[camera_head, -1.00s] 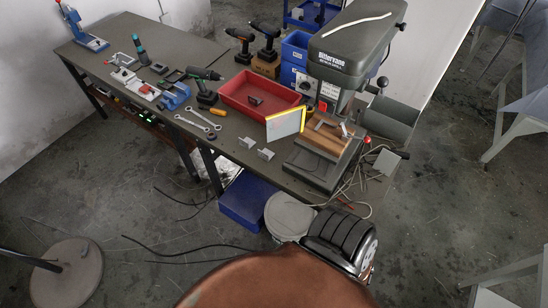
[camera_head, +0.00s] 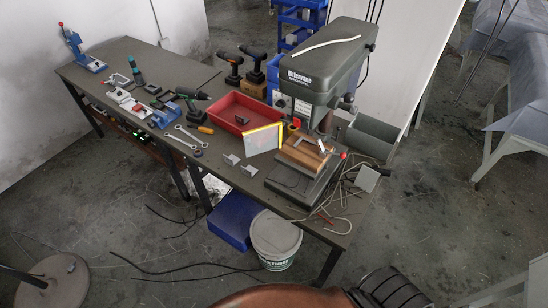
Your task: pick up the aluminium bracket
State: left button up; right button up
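Two small light-grey metal blocks lie on the workbench (camera_head: 130,47) near its front edge, left of the drill press base. One is the left grey block (camera_head: 231,159) and the other is the right grey block (camera_head: 249,170). They look like aluminium brackets, but their shape is too small to tell well. A small dark part (camera_head: 241,119) lies in the red tray (camera_head: 221,109); I cannot tell what it is. Neither of my grippers is in view.
A green drill press (camera_head: 325,65) stands on the bench's right end, with a yellow-edged clear panel (camera_head: 263,139) beside it. Under the bench are a blue bin (camera_head: 232,220) and a white bucket (camera_head: 275,240). Cables cross the floor.

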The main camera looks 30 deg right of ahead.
aim_at(232, 157)
jog(key=z, duration=1)
jog(key=i, duration=0.35)
